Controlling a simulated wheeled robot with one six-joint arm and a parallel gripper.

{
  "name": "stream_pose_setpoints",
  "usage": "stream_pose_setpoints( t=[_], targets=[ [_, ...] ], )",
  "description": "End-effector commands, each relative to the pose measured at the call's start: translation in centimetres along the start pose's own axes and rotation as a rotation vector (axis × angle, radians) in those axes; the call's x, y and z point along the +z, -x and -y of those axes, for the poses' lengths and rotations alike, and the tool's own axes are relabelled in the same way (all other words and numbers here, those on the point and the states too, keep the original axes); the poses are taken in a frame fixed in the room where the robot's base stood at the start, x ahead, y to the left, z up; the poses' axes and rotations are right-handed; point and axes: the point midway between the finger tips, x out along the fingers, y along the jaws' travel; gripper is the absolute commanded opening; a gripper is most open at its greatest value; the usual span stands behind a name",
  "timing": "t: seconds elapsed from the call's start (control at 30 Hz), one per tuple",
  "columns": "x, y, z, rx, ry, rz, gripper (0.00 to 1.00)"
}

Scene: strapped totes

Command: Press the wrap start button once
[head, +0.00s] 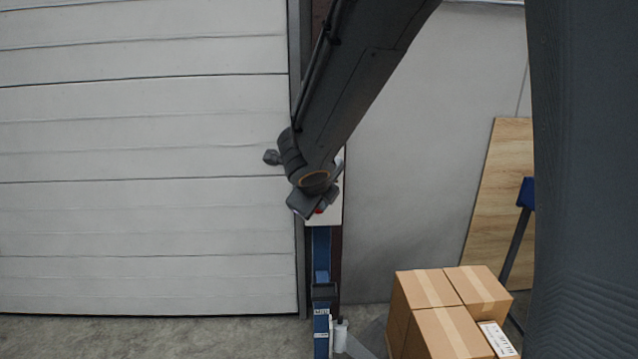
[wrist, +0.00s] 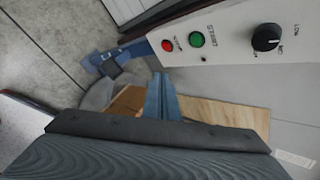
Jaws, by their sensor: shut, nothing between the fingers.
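A pale control panel (wrist: 228,40) runs across the upper right of the wrist view. It bears a red button (wrist: 167,45), a green button (wrist: 196,39) and a black knob (wrist: 266,38). The labels by the buttons are too small to read surely. My gripper (wrist: 159,76) shows as two blue-grey fingers, shut together and empty. Their tips appear just below the red button in the picture, and I see no contact with either button. In the head view my wrist covers most of the panel (head: 335,207); a bit of red shows there, and the green button is hidden.
A blue post (head: 321,262) with a dark clamp stands below the panel. Stacked cardboard boxes (head: 440,310) are at the lower right, with a wooden board (head: 497,190) behind them. A white slatted door (head: 140,150) fills the left. Bare floor lies in front of it.

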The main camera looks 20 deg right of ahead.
Motion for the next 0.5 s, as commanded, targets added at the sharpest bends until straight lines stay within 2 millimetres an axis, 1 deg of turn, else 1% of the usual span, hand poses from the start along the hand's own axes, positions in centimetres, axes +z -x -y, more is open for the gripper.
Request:
stream_pose_setpoints(
  t=[0.13, 0.27, 0.5],
  targets=[
    [0.1, -0.1, 0.1, 0.000, -0.002, -0.001, 0.00],
    [0.5, -0.8, 0.5, 0.000, -0.003, -0.001, 0.00],
    [2.0, -2.9, 2.1, 0.001, -0.005, -0.002, 0.00]
  ],
)
